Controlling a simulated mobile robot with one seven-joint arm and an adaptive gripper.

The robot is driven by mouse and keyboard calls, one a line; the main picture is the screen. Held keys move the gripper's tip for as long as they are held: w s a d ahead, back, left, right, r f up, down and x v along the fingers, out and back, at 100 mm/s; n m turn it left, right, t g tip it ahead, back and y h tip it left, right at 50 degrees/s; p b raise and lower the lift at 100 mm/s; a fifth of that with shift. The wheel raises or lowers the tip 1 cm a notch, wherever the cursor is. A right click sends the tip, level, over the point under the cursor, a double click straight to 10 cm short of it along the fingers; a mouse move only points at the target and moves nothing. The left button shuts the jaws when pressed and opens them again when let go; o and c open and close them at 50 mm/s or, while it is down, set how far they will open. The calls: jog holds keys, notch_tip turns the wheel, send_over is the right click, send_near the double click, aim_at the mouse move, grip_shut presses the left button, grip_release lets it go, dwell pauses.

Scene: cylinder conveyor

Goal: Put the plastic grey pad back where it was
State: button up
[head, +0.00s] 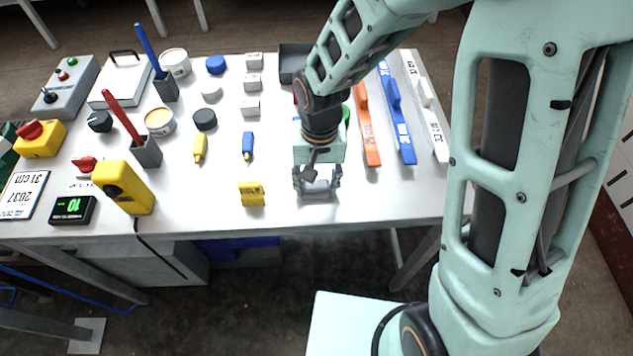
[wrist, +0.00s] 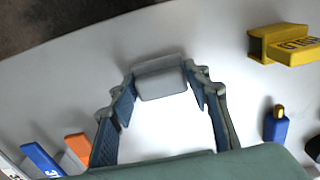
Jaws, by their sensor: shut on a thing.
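The plastic grey pad (wrist: 160,78) is a small grey block seen between my two fingertips in the wrist view. My gripper (head: 317,182) is shut on it, one finger at each end of the pad. In the head view my gripper is over the front part of the white table, right of the yellow block (head: 251,193). The pad is small and partly covered by my fingers there. I cannot tell whether it touches the tabletop.
A blue marker (head: 248,146) and a yellow one (head: 200,148) lie behind and to the left. Orange (head: 367,125) and blue (head: 397,115) long-handled tools lie to the right. The white table (head: 225,210) is bare around my gripper, with its front edge close.

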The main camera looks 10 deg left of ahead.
aim_at(318, 184)
jog(key=o, duration=1.2)
notch_tip(318, 184, up, 12)
jog(key=shift+d+r+p, duration=0.1)
jog(key=shift+d+p, duration=0.05)
jog(key=shift+p, duration=0.75)
jog(key=shift+w, duration=0.1)
